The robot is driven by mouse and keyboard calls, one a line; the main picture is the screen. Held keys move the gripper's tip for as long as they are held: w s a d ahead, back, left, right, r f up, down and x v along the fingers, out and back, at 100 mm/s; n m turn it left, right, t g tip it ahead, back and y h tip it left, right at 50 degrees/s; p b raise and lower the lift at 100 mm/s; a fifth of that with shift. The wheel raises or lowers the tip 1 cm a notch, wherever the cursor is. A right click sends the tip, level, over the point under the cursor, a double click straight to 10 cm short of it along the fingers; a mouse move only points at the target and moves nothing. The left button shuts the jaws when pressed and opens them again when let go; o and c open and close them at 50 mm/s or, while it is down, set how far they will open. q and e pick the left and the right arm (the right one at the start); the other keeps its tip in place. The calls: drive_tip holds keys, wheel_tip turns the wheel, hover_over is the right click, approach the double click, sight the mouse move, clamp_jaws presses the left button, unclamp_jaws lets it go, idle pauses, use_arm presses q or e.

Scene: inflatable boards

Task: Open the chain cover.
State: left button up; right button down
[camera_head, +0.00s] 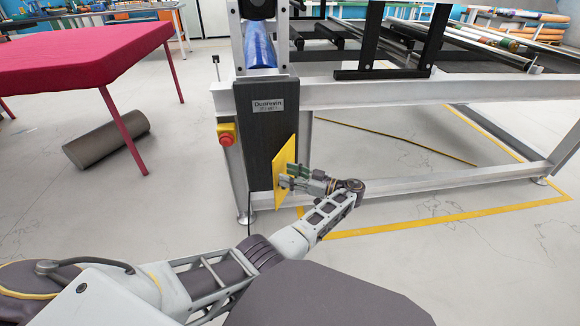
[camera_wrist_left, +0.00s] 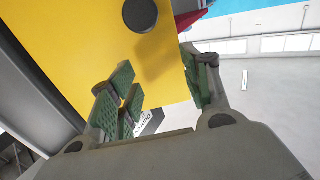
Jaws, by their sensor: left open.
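The yellow chain cover (camera_head: 284,160) is on the front of the dark housing of the machine. It looks swung out at an angle from the housing. In the left wrist view the yellow cover (camera_wrist_left: 75,45) fills the upper left, with a dark round knob (camera_wrist_left: 141,14) on its face. My left gripper (camera_head: 286,181) is at the cover's lower part. In the wrist view the gripper (camera_wrist_left: 165,95) is open, one finger over the yellow face and the other by its right edge. I cannot tell whether they touch it. My right gripper is out of view.
The dark housing (camera_head: 254,130) stands on a white metal frame (camera_head: 400,92). A red stop button on a yellow box (camera_head: 227,136) is on its left side. A red-topped table (camera_head: 80,58) and a grey roll (camera_head: 105,138) are at left.

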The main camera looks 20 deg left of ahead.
sight(278, 163)
use_arm(q)
drive_tip(key=shift+r, duration=2.1)
